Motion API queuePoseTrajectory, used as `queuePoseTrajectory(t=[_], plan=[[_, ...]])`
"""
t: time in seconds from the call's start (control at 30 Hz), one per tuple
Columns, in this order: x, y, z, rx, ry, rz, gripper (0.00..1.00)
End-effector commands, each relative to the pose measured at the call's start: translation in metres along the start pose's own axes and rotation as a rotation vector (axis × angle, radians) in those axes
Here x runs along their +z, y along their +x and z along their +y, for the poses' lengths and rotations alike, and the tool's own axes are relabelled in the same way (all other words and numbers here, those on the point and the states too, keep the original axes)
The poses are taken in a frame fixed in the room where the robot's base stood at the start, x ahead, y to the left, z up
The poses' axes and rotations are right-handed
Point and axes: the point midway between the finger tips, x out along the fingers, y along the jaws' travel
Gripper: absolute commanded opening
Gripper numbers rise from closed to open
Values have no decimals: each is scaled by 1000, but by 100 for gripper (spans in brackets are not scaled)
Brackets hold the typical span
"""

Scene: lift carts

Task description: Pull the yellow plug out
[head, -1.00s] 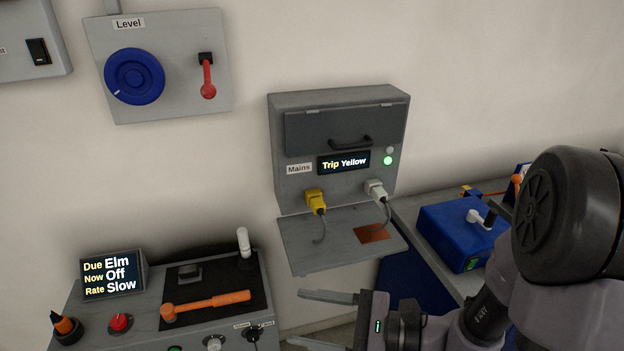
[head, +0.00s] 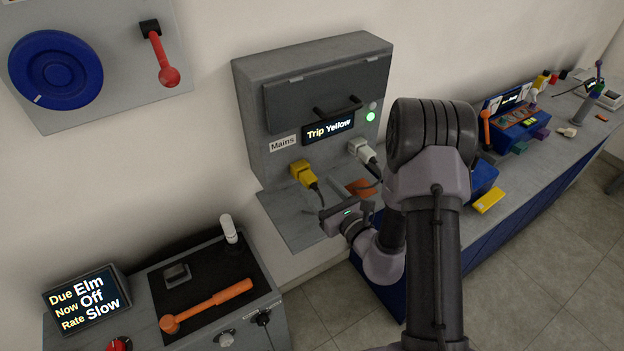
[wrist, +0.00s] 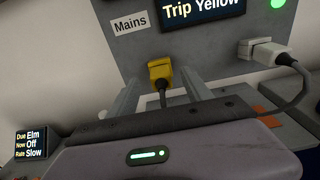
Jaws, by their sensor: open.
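The yellow plug (head: 303,174) sits in the lower left of the grey Mains box (head: 250,120), its dark cord hanging down. It also shows in the wrist view (wrist: 160,70), between and beyond my two fingers. A white plug (head: 362,150) sits to its right in the same box. The box's display (head: 328,128) reads "Trip Yellow" and a green lamp (head: 371,117) is lit beside it. My gripper (wrist: 166,90) is open and empty, pointing at the yellow plug from in front. The fingers do not appear to touch the plug.
A grey shelf (head: 290,219) juts out under the plugs, with a copper-coloured patch (head: 360,188) on it.

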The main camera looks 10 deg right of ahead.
Motion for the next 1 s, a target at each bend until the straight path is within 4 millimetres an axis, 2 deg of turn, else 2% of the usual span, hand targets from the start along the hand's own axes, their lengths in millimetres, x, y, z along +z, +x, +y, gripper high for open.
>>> queuePoseTrajectory(t=[0.1,0.2,0.33,0.57,0.87,0.9,0.93,1.0], plan=[[0,26,1,3,-1,-1,58],[0,40,0,2,-2,-1,58],[0,49,0,0,0,-1,58],[0,50,0,0,0,0,58],[0,50,0,0,0,0,1],[0,50,0,0,0,0,0],[0,50,0,0,0,0,30],[0,50,0,0,0,0,17]])
